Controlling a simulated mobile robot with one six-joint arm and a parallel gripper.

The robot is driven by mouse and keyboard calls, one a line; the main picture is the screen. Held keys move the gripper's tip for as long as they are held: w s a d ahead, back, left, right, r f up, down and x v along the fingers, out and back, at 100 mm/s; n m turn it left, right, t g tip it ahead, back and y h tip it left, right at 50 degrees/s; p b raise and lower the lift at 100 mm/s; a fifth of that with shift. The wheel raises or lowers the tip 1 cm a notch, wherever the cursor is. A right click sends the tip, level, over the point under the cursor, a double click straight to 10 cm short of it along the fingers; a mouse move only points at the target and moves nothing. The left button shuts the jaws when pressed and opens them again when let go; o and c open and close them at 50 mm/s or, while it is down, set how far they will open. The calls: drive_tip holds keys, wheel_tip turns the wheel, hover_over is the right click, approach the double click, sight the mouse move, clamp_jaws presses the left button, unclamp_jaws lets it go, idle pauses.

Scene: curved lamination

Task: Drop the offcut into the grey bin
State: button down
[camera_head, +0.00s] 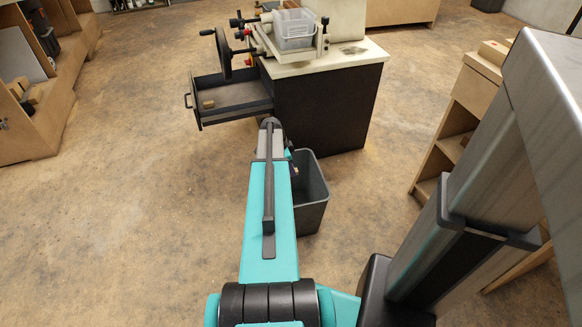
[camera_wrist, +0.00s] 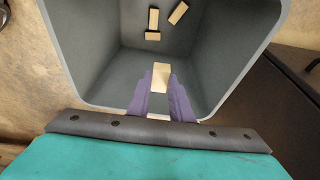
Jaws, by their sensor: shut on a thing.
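The grey bin (camera_head: 316,212) stands on the floor in front of the dark cabinet, partly hidden by my arm in the head view. In the wrist view the bin (camera_wrist: 93,70) is open below my gripper (camera_wrist: 160,88). The purple fingers are shut on a pale wooden offcut (camera_wrist: 160,74), which is held over the bin opening. In the head view my arm hides the fingers and the held offcut.
A dark cabinet (camera_head: 318,105) with a pale top stands behind the bin. A clear tub (camera_head: 294,29) sits on top. Wooden shelving (camera_head: 455,130) is at right. The floor at left is clear.

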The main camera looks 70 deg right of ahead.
drive_tip(key=c, duration=1.5)
unclamp_jaws()
drive_tip(key=p+v, duration=0.2)
drive_tip(key=v, duration=1.1)
drive_tip(key=shift+w+a+r+p, duration=0.1)
drive_tip(key=shift+r+p, duration=0.2)
drive_tip(key=shift+r, duration=0.1)
